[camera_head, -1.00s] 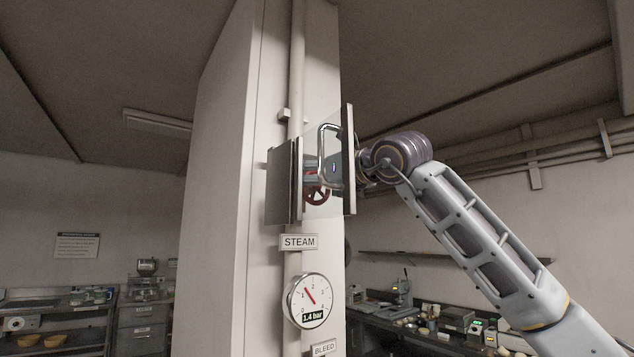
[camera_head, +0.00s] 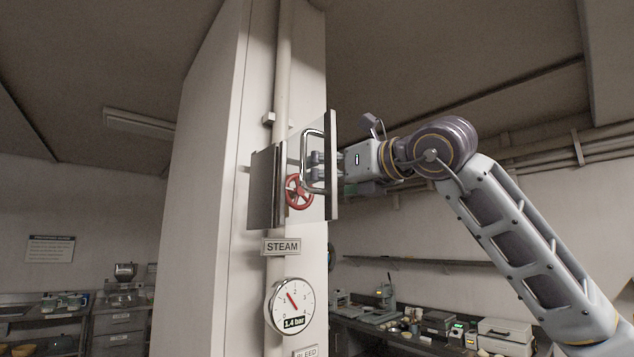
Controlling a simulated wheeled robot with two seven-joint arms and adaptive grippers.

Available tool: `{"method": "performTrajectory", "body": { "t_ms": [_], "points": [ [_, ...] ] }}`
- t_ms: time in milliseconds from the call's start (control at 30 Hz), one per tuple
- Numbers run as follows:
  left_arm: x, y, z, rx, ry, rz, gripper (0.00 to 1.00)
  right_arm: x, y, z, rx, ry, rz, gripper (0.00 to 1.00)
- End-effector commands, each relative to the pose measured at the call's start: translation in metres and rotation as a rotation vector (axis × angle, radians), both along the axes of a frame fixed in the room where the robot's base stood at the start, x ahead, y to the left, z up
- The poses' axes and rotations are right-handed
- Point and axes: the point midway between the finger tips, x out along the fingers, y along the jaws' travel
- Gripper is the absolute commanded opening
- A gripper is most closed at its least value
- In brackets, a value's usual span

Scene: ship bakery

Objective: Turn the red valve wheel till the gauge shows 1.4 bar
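The red valve wheel (camera_head: 298,191) sits on the pipe at the column, between two side plates, and shows through a clear pane. The round gauge (camera_head: 291,305) below it has a red needle between 1 and 2, and its display reads 1.4 bar. My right gripper (camera_head: 316,167) comes in from the right, just above and right of the wheel. Its fingers look spread and apart from the wheel, partly covered by the metal handle (camera_head: 306,160). My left gripper is not in view.
A dark plate (camera_head: 263,188) stands left of the wheel and a narrow plate (camera_head: 332,165) right of it, close to my gripper. A STEAM sign (camera_head: 282,247) hangs between wheel and gauge. Counters with equipment line the back.

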Motion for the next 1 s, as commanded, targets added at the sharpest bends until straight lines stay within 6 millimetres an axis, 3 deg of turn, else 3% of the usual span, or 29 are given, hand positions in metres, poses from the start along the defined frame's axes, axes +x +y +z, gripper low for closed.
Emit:
{"method": "performTrajectory", "body": {
  "t_ms": [300,1000],
  "points": [
    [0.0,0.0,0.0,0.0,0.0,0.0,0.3,-0.019,-0.014,0.0,0.0,0.001,0.0,0.94],
    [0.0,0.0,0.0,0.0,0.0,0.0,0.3,-0.021,-0.015,0.0,-0.001,0.001,0.0,0.94]
  ]
}}
